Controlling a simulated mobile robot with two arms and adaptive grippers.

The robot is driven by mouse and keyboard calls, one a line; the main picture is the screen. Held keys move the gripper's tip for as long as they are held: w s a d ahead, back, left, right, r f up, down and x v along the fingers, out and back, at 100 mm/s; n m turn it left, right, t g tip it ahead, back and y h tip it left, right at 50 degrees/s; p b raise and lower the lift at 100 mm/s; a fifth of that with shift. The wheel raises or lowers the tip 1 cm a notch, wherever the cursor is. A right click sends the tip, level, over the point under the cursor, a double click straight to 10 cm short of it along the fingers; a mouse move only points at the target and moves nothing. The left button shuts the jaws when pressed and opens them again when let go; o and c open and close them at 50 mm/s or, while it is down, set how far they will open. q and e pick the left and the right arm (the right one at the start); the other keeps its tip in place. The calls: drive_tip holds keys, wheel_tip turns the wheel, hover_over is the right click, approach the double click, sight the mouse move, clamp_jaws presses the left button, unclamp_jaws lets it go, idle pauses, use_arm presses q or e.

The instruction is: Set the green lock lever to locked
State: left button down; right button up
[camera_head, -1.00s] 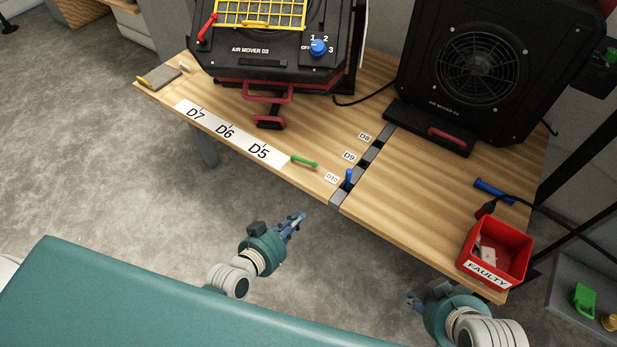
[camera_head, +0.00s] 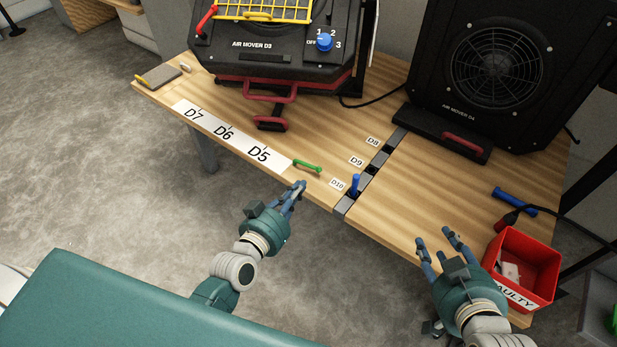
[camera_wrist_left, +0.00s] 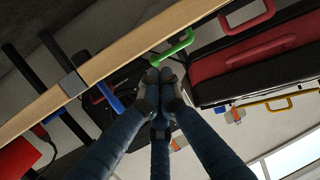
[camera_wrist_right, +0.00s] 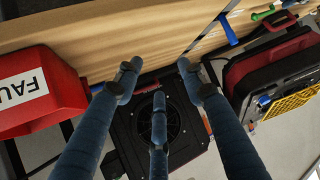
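The green lock lever (camera_head: 307,167) is a short green handle at the front edge of the wooden table, right of the D5 label. It also shows in the left wrist view (camera_wrist_left: 174,48), just beyond the fingertips. My left gripper (camera_head: 298,187) is at the table's front edge, just short of the lever. Its fingers are together in the left wrist view (camera_wrist_left: 157,76), with nothing seen between them. The lever's contact with the fingertips cannot be made out clearly. My right gripper (camera_head: 437,242) is open and empty near the table's front edge, left of the red bin.
A blue peg (camera_head: 355,184) stands in the grey slotted strip (camera_head: 344,205) right of the lever. The red FAULTY bin (camera_head: 524,258) is at the right. Two black air movers stand behind, one with a red handle (camera_head: 270,122). The wood around the lever is mostly clear.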

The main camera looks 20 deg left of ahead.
sight(313, 169)
use_arm(q)
drive_tip(key=b+x, duration=0.1)
drive_tip(key=x, duration=0.4)
drive_tip(key=shift+w+f+b, duration=0.1)
drive_tip(key=shift+w+b, duration=0.15)
drive_tip(key=shift+b, duration=0.05)
drive_tip(key=shift+w+d, duration=0.1)
drive_tip(key=shift+w, duration=0.2)
use_arm(e)
drive_tip(key=w+a+r+t+y, duration=0.1)
drive_tip(key=w+r+t, duration=0.3)
drive_tip(key=r, duration=0.5)
drive_tip(key=shift+w+a+r+t+y, duration=0.3)
drive_tip(key=shift+w+a+r+t, duration=0.1)
drive_tip(key=shift+a+t, duration=0.3)
drive_tip(key=shift+f+g, duration=0.15)
drive_tip(key=shift+g, duration=0.15)
